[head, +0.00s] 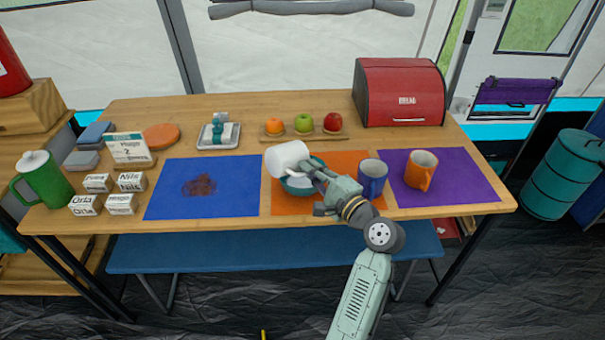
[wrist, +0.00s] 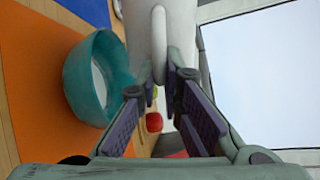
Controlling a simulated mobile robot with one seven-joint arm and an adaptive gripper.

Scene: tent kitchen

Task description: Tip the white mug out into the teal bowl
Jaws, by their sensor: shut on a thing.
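The white mug (head: 285,157) is held up over the orange mat, lying tilted on its side above the teal bowl (head: 300,188). My gripper (head: 313,172) is at the mug's right side. In the wrist view the fingers (wrist: 162,82) are closed on the handle of the white mug (wrist: 176,28). The teal bowl (wrist: 118,78) shows at the left of the wrist view, upright on the orange mat, with a pale patch inside it. The mug hides part of the bowl in the head view. I cannot see inside the mug.
A blue mug (head: 372,180) stands just right of my gripper, and an orange mug (head: 420,168) stands on the purple mat (head: 465,185). A brown stain (head: 200,186) marks the blue mat (head: 165,200). A fruit board (head: 345,135) and red bread box (head: 400,95) are behind.

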